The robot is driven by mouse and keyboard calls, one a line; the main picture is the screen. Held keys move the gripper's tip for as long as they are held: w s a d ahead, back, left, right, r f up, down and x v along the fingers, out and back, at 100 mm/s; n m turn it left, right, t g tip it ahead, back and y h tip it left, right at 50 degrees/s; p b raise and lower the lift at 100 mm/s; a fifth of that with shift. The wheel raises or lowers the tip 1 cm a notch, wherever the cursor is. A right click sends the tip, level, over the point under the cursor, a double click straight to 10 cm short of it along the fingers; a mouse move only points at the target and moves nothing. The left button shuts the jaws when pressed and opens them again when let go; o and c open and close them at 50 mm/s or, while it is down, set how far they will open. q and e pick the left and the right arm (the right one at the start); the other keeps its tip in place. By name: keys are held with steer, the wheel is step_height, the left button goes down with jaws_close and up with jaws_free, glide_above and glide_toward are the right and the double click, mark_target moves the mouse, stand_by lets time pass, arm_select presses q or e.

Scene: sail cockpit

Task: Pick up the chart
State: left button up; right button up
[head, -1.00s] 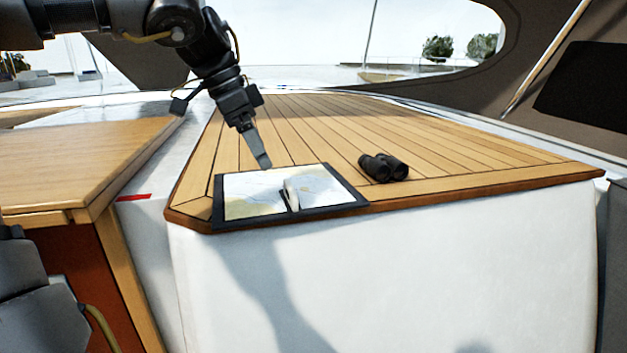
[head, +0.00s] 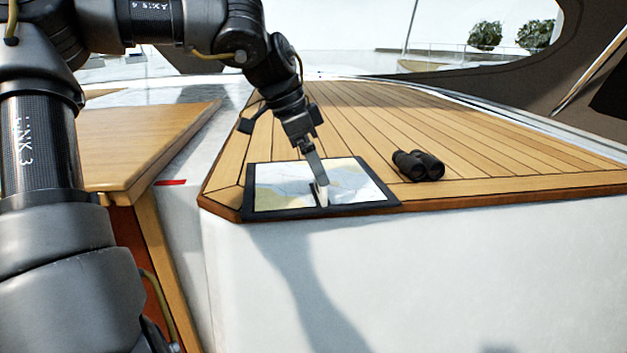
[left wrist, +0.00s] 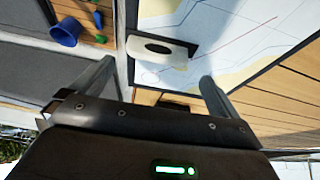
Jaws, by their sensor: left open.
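The chart (head: 285,190) lies flat in a dark frame at the near left corner of the slatted wooden top. A pale upright tab with a dark oval slot is at its near edge. In the left wrist view the chart (left wrist: 250,30) fills the upper right, and the tab (left wrist: 185,48) shows just ahead of the space between my fingers. My left gripper (head: 321,190) points down over the chart, with its fingertips close to the tab; contact cannot be told. In the left wrist view the gripper (left wrist: 150,82) is open and empty. My right gripper is not in view.
Black binoculars (head: 418,165) lie right of the chart on the wooden top (head: 480,150). A wooden bench (head: 140,150) stands at the left, across a pale gap. A blue cup (left wrist: 66,32) and small green items show in the left wrist view. The wood behind the chart is clear.

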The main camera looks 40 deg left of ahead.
arm_select(q)
steer(key=shift+s+d+f+p, duration=0.1)
steer(key=shift+d+f+p, duration=0.1)
steer(key=shift+f+p, duration=0.3)
steer(key=shift+d+f+p, duration=0.2)
steer(key=shift+f+p, duration=0.2)
steer(key=shift+p, duration=0.1)
steer(key=x, duration=0.2)
steer(key=shift+f+p, duration=0.25)
steer(key=shift+p, duration=0.05)
steer(key=shift+w+f, duration=0.3)
steer(key=shift+w, duration=0.1)
steer(key=shift+s+r, duration=0.1)
steer(key=shift+s, duration=0.05)
steer(key=shift+c, duration=0.6)
steer(key=shift+d, duration=0.1)
steer(key=shift+c, duration=1.3)
steer(key=c, duration=0.7)
